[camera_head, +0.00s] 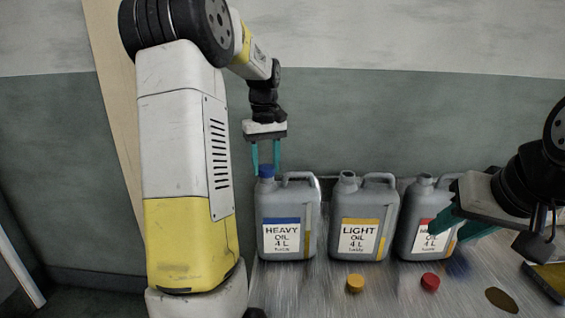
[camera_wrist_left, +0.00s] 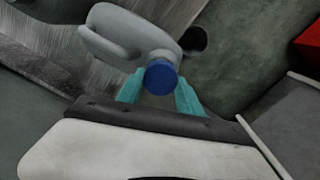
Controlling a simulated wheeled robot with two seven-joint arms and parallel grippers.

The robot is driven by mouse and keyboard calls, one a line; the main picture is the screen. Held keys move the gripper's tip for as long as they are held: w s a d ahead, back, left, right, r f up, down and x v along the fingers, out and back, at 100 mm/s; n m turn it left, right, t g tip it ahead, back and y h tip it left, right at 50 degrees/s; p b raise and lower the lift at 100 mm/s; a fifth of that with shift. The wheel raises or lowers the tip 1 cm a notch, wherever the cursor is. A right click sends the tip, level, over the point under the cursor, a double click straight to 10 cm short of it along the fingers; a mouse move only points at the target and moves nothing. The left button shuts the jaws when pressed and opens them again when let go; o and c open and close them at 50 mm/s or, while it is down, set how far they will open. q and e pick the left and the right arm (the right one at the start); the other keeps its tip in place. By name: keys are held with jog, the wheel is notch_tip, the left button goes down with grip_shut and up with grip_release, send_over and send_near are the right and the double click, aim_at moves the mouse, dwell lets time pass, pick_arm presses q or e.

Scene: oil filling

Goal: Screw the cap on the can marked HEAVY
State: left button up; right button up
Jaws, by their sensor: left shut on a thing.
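The grey can marked HEAVY (camera_head: 288,215) stands upright at the left of the row and has a blue band on its label. The blue cap (camera_head: 266,171) sits at the mouth of this can. My left gripper (camera_head: 265,168) points down from above and is shut on the blue cap. In the left wrist view the blue cap (camera_wrist_left: 161,77) lies between the teal fingers, with the grey can (camera_wrist_left: 128,35) behind it. Whether the cap is threaded down cannot be told. My right gripper (camera_head: 440,232) is in front of the rightmost can; its finger gap is unclear.
The can marked LIGHT (camera_head: 362,217) stands in the middle, uncapped. A third can (camera_head: 412,235) with a red label band stands right of it, partly hidden. A yellow cap (camera_head: 355,283) and a red cap (camera_head: 430,282) lie on the table (camera_head: 318,295) in front.

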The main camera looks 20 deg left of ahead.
pick_arm(q)
jog(key=shift+f, duration=0.65)
dwell(0.4)
jog(key=o, duration=1.4)
jog(key=shift+c, duration=0.2)
